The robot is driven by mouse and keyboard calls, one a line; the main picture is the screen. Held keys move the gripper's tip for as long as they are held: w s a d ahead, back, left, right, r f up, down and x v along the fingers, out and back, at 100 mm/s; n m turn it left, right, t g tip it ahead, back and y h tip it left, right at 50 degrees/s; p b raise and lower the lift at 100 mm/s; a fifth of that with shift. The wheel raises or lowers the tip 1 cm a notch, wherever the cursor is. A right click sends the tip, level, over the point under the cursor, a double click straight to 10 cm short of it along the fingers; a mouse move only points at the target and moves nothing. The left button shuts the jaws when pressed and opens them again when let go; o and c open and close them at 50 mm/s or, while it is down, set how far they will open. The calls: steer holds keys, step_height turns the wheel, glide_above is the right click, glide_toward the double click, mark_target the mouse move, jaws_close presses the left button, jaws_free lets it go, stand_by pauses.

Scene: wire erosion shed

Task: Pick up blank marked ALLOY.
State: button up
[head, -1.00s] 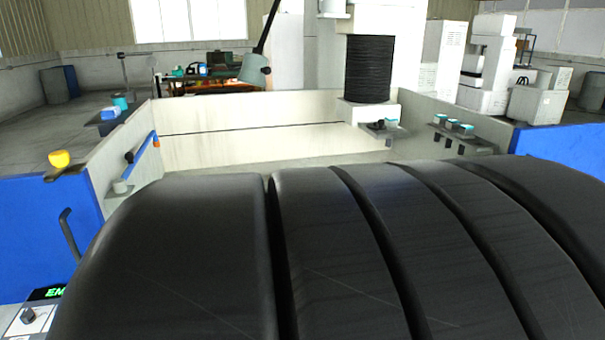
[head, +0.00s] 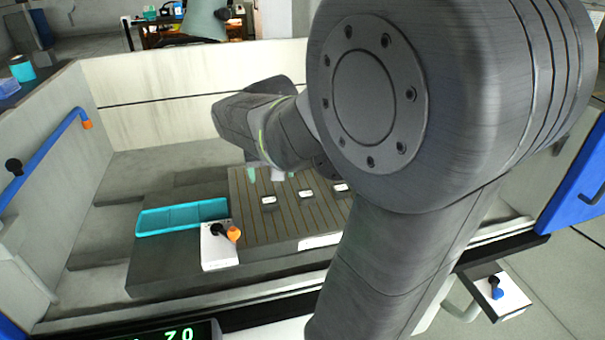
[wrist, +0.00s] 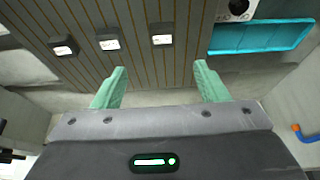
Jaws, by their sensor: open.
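Several small dark blanks with white marked faces sit on a slatted plate: a left one (head: 268,200), a middle one (head: 306,194) and a right one (head: 341,187). The wrist view shows three blanks, at left (wrist: 62,46), middle (wrist: 109,40) and right (wrist: 162,36). Their markings are too small to read, so I cannot tell which is ALLOY. My gripper (wrist: 158,84) is open, its green fingers apart with nothing between them. In the head view my gripper (head: 270,174) is over the plate's far edge, behind the blanks. My arm hides the plate's right part.
A teal tray (head: 150,224) lies left of the slatted plate (head: 250,232). A white block with a black and orange knob (head: 219,255) stands near the tray. Pale tank walls (head: 190,75) enclose the area. A blue pipe (head: 40,160) runs along the left wall.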

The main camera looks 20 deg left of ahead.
mark_target(269, 200)
steer(key=x, duration=1.3)
steer(key=shift+w+a+f, duration=0.2)
steer(key=shift+a+f, duration=0.05)
steer(key=shift+a, duration=0.2)
steer(key=c, duration=1.3)
